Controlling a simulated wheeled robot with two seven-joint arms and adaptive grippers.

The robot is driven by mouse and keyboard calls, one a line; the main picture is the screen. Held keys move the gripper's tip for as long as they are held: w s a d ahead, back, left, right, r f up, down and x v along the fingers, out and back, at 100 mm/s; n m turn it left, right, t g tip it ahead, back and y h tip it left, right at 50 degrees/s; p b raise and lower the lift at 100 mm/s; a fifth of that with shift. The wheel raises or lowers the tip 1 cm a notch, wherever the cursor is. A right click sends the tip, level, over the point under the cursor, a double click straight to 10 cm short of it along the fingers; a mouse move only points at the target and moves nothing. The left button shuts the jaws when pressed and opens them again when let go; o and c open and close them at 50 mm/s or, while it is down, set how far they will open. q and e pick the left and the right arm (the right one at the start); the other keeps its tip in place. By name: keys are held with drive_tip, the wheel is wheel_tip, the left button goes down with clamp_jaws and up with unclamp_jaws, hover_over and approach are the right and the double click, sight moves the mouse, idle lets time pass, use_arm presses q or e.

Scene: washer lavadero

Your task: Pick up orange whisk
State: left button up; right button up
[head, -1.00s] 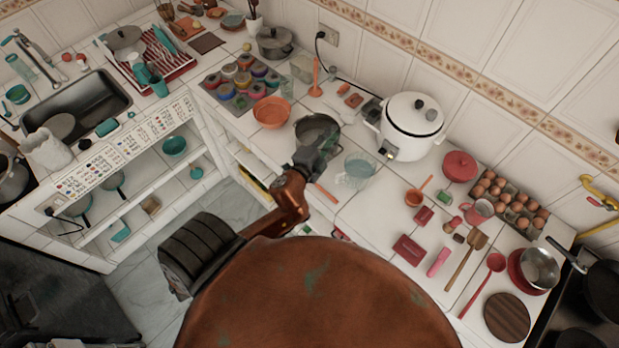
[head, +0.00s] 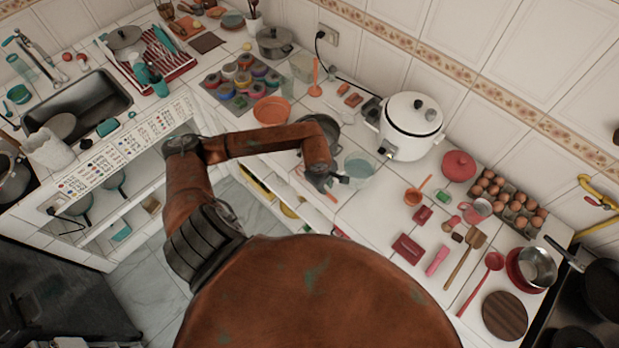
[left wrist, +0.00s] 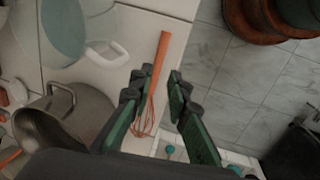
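The orange whisk (left wrist: 162,50) lies on the white tiled counter in the left wrist view. Its handle points up the picture and its wire loops (left wrist: 148,112) are near the counter's edge. My left gripper (left wrist: 155,80) is open, with green-padded fingers on either side of the whisk's line, the left finger closer to it. I cannot tell the height between fingers and whisk. In the head view, my left gripper (head: 341,180) is over the counter by the clear jug, and an orange piece of the whisk (head: 331,194) shows beside it. My right gripper is not in view.
A metal pot (left wrist: 70,112) stands left of the fingers in the left wrist view. The clear jug (head: 359,167) is close to the gripper. The rice cooker (head: 411,124) stands behind. Red utensils and an egg tray (head: 506,205) are to the right. Floor lies beyond the counter edge.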

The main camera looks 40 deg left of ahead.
use_arm(q)
drive_tip(key=shift+w+a+f, duration=0.1)
drive_tip(key=shift+a+f, duration=0.1)
drive_tip(key=shift+f, duration=0.2)
drive_tip(key=f+p, duration=0.1)
drive_tip(key=f, duration=0.2)
drive_tip(key=w+f+p, duration=0.1)
drive_tip(key=f, duration=0.2)
drive_tip(key=shift+w+a, duration=0.2)
drive_tip(key=shift+f, duration=0.3)
clamp_jaws()
